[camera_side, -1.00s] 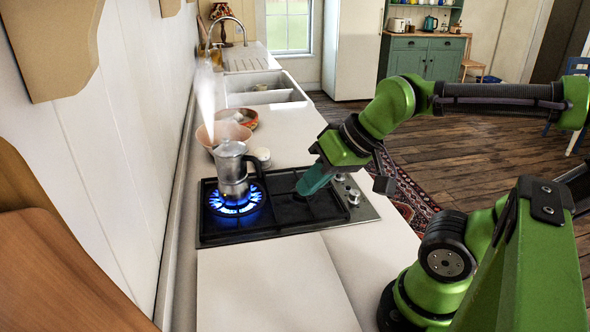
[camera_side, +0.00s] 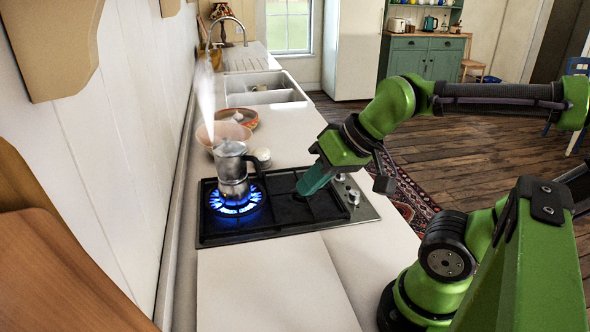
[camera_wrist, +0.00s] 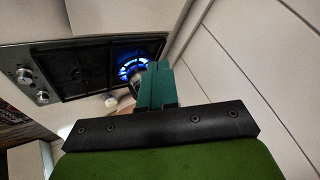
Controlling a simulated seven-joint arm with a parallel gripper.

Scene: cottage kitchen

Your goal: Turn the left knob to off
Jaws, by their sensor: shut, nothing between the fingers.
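The hob's knobs are small silver knobs on its right-hand steel strip. One knob (camera_side: 353,196) shows clear of my arm, and another (camera_side: 340,177) shows close beside my gripper. Two knobs (camera_wrist: 24,76) (camera_wrist: 41,97) also show at the left of the wrist view. I cannot tell which is the left knob, nor read their settings. A blue flame (camera_side: 236,207) burns under a metal moka pot (camera_side: 231,163). My gripper (camera_side: 312,183) has teal fingers, shut and empty, over the right side of the hob, apart from the pot. The closed fingers also show in the wrist view (camera_wrist: 157,85).
The black hob (camera_side: 285,214) is set in a pale counter (camera_side: 272,285). A bowl (camera_side: 223,133), another dish (camera_side: 245,117) and a small white object (camera_side: 262,155) stand behind the pot. The sink (camera_side: 262,90) lies farther back. The front counter is clear.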

